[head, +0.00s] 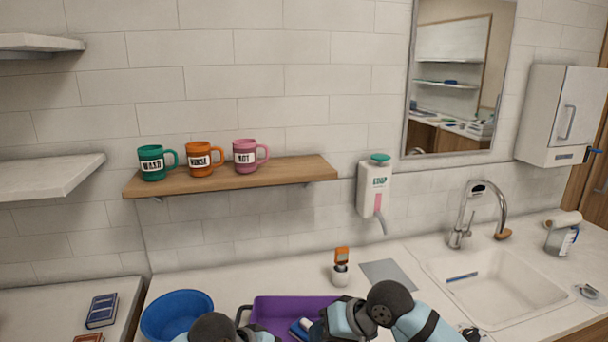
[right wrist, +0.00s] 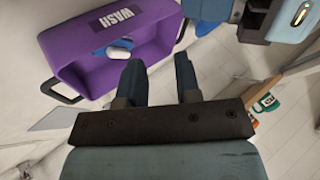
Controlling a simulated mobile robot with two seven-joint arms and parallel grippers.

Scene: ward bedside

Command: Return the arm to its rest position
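My right gripper (right wrist: 158,72) is open and empty in the right wrist view, with a clear gap between its dark blue fingers. In the head view the wrist of my right arm is at the bottom centre, over the right part of the purple tub; its fingers are not clear there. The purple tub, labelled WASH (right wrist: 80,72), shows beyond the fingers in the wrist view and at the bottom of the head view (head: 290,302). My left gripper (right wrist: 212,12) seems to show at the top of the wrist view; its finger gap cannot be made out.
A blue and white item (right wrist: 117,48) lies in the tub. A blue basin (head: 177,312) stands left of it. A small orange-topped item (head: 341,266) stands behind. A shelf (head: 290,172) holds three mugs. A sink (head: 500,285) and tap are at the right.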

